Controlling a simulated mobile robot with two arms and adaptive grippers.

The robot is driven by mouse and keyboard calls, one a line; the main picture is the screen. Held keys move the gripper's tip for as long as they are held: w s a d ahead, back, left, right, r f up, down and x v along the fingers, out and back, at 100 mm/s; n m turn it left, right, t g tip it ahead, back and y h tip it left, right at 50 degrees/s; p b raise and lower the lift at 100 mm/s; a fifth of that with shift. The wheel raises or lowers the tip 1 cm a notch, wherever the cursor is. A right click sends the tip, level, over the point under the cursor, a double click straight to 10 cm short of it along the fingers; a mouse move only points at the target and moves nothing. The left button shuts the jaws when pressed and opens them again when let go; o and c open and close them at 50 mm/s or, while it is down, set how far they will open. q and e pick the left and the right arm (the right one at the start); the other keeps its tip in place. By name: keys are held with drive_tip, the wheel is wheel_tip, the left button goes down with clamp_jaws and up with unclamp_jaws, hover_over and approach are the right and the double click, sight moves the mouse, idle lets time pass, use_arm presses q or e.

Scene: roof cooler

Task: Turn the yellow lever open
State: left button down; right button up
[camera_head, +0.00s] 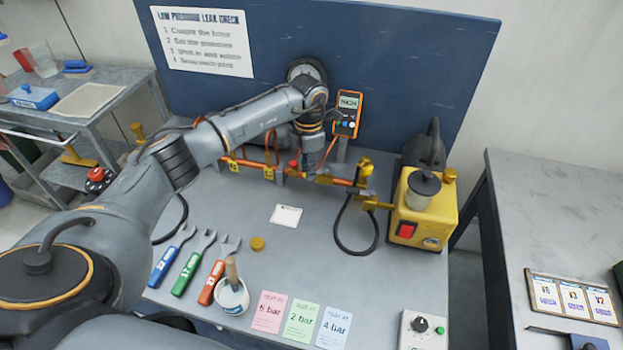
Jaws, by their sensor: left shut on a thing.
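My left gripper (315,168) points down at the copper pipe run at the back of the bench. It is shut on the yellow lever (323,179), of which only a small part shows; the fingers and wrist hide the rest, so its exact angle is unclear. The pipe (343,182) runs right to a yellow-topped fitting (365,167). My right gripper is out of view.
A yellow pump (411,218) with a red switch stands right of the pipe, with a black hose (340,235) looping beside it. An orange meter (347,113) stands behind. Several wrenches, a brush pot (232,297) and coloured cards line the front. The bench centre is mostly clear.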

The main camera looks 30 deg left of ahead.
use_arm(q)
drive_tip(key=shift+w+a+m+b, duration=0.25)
drive_tip(key=shift+w+m+b, duration=0.1)
drive_tip(key=shift+m+b, duration=0.55)
drive_tip(key=shift+w+a+m+b, duration=0.25)
drive_tip(key=shift+m+b, duration=0.4)
drive_tip(key=shift+m, duration=0.45)
drive_tip(key=shift+w+a+m+b, duration=0.2)
drive_tip(key=shift+w+m+b, duration=0.2)
drive_tip(key=shift+m+b, duration=0.5)
drive_tip(key=c, duration=1.3)
unclamp_jaws()
drive_tip(key=shift+r, duration=0.2)
wheel_tip(320, 180, up, 12)
drive_tip(key=shift+f, duration=0.2)
